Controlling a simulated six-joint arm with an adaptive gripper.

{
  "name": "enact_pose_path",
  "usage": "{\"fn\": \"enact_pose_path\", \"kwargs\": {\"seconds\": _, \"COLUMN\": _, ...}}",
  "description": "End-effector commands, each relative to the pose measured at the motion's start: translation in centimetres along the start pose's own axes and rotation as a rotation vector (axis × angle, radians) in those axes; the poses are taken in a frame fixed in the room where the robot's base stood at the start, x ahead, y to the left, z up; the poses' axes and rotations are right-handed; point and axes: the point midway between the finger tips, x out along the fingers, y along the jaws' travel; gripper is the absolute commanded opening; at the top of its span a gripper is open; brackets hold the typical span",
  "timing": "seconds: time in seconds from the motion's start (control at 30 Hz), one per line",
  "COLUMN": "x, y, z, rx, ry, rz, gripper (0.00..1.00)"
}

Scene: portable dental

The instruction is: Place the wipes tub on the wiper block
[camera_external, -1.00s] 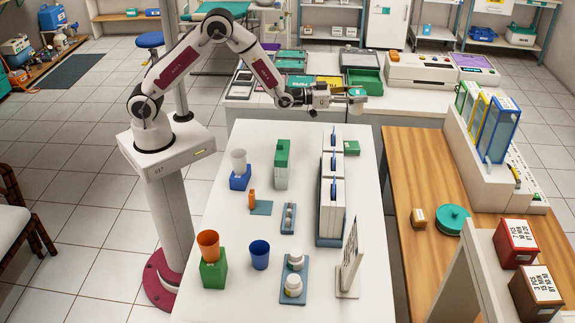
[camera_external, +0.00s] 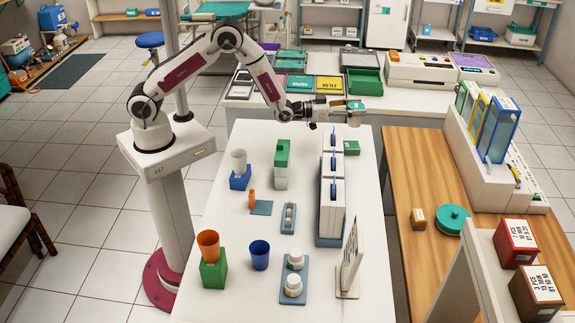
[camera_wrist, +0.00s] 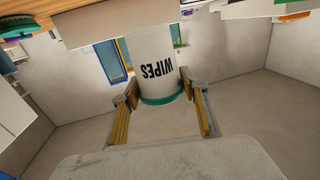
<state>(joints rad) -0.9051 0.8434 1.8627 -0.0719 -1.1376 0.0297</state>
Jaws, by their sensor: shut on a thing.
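The wipes tub (camera_wrist: 158,60) is a white cylinder with black WIPES lettering and a teal lid. It sits between the two fingers of my gripper (camera_wrist: 158,90), which is shut on it near the lid end. In the external view, my gripper (camera_external: 348,107) holds the tub (camera_external: 355,118) above the far right corner of the white table, lid upward. A small low green block (camera_external: 351,147) lies on the table below and nearer the camera; I cannot tell for certain that it is the wiper block. The gap beneath the tub is hard to judge.
Tall white holders with blue tabs (camera_external: 332,190) stand close by on the white table (camera_external: 225,265). A green box (camera_external: 282,165) stands to their left. Behind is a counter with a green tray (camera_external: 364,82). A wooden desk (camera_external: 410,170) is to the right.

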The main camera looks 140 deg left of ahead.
Motion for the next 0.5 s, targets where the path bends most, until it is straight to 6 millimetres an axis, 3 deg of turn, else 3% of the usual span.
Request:
{"fn": "enact_pose_path", "kwargs": {"seconds": 0.3, "x": 0.0, "y": 0.0, "z": 3.9, "rx": 0.000, "ry": -0.003, "rz": 0.000, "gripper": 0.20}}
{"fn": "enact_pose_path", "kwargs": {"seconds": 0.5, "x": 0.0, "y": 0.0, "z": 5.1, "rx": 0.000, "ry": -0.001, "rz": 0.000, "gripper": 0.20}}
